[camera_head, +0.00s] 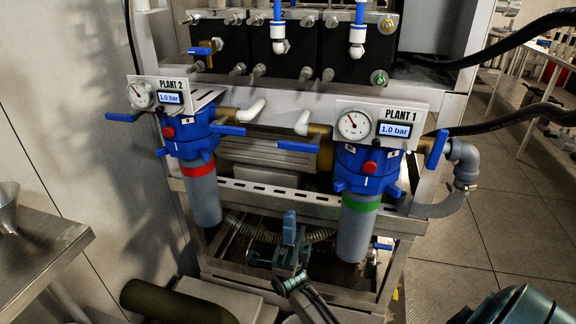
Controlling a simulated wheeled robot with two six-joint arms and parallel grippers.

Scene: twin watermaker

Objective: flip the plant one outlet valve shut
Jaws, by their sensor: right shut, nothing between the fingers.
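The Plant 1 unit stands right of centre, a blue filter housing (368,168) with a green-banded grey bowl under a white plate (380,120) marked "PLANT 1". A blue lever (297,146) on its left pipe lies roughly level, along the pipe. Another blue lever (437,148) on its right side, by the grey elbow pipe, stands steeply tilted. No label shows which is the outlet valve. My right gripper (289,216) points up from the bottom centre, shut and empty, below the left lever in the picture and apart from it. My left gripper is out of view.
The Plant 2 unit (188,135), with a red band and blue levers, stands to the left. A corrugated hose (255,232) and a frame bar (290,200) lie behind my gripper. A metal table (35,250) is at the left; black hoses (490,122) cross at the right.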

